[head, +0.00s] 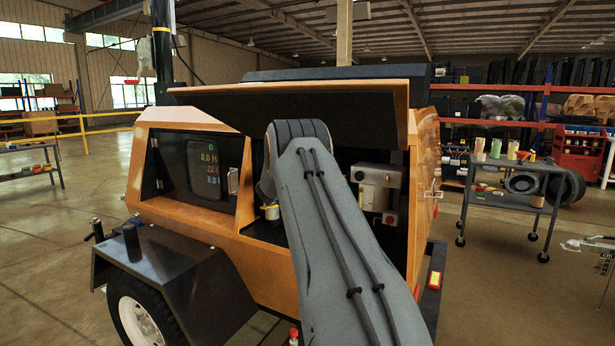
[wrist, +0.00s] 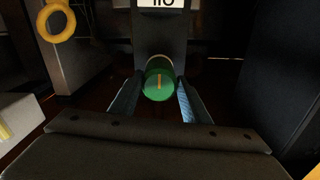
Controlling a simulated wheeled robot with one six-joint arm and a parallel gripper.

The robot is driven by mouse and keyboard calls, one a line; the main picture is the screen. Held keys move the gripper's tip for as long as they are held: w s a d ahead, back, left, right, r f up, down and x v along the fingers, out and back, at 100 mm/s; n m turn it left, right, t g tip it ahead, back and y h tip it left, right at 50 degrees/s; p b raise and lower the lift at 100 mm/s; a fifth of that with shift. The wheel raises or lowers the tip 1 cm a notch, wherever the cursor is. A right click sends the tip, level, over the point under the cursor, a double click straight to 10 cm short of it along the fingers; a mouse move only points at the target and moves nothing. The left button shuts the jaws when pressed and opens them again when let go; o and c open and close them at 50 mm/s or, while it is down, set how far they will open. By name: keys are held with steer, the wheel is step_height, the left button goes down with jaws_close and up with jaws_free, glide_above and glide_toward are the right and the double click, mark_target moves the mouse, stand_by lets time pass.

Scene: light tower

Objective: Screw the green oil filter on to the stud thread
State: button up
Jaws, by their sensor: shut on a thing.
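The green oil filter (wrist: 159,80) shows in the wrist view, its round green end with an orange mark facing the camera. My gripper (wrist: 158,92) is shut on it, one finger on each side. The filter's far end is toward a dark block with a white label (wrist: 157,3) inside the machine's bay. The stud thread is hidden behind the filter, so I cannot tell whether they touch. In the head view my arm reaches into the open bay and hides the gripper and the filter.
The orange light tower (head: 270,265) has its hood (head: 290,115) raised above my arm. A grey box (head: 378,188) sits in the bay to the right of my arm. A yellow ring (wrist: 56,22) hangs at the upper left in the wrist view. A trolley (head: 510,190) with several canisters stands at the right.

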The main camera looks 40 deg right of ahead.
steer(key=m+b, duration=0.3)
steer(key=shift+w+d+m, duration=0.1)
steer(key=shift+w+m, duration=0.05)
steer(key=shift+m, duration=0.25)
steer(key=shift+r+m+b, duration=0.15)
steer(key=shift+m+b, duration=0.25)
steer(key=shift+m, duration=0.3)
steer(key=m+b, duration=0.2)
steer(key=shift+m+b, duration=0.35)
steer(key=shift+m, duration=0.05)
steer(key=shift+r+m+b, duration=0.1)
steer(key=shift+m+b, duration=0.9)
steer(key=shift+m, duration=0.2)
steer(key=shift+b, duration=0.3)
